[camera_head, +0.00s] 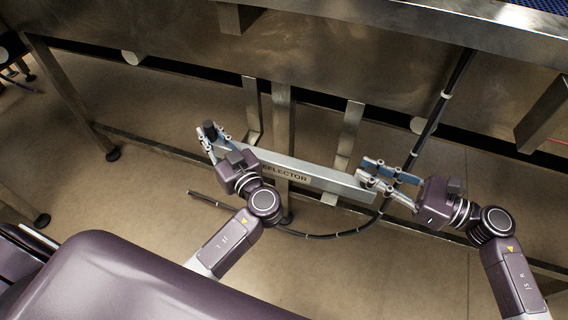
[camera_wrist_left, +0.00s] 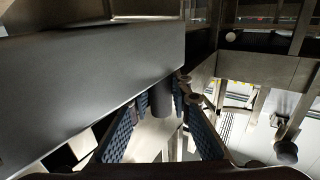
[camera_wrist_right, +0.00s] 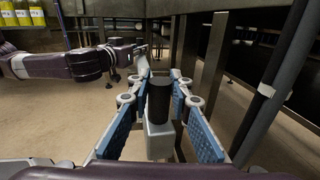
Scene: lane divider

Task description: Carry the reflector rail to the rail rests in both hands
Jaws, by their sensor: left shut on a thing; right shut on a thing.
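The reflector rail (camera_head: 310,178) is a long pale grey bar with partly covered dark lettering. It slopes down to the right in the head view. My left gripper (camera_head: 207,138) is shut on a black upright grip (camera_head: 209,130) at the rail's left end; this grip shows between the pads in the left wrist view (camera_wrist_left: 160,100). My right gripper (camera_head: 368,172) is shut at the right end, where the right wrist view shows a black grip (camera_wrist_right: 159,100) between blue pads. Two metal brackets, seemingly the rail rests, stand behind the rail, left (camera_head: 252,106) and right (camera_head: 350,130).
A large steel bench or conveyor frame (camera_head: 330,55) spans the back, with a post (camera_head: 281,125) behind the rail. A black cable (camera_head: 433,128) hangs down on the right and curves across beneath the rail. Tan floor (camera_head: 130,190) is open at left.

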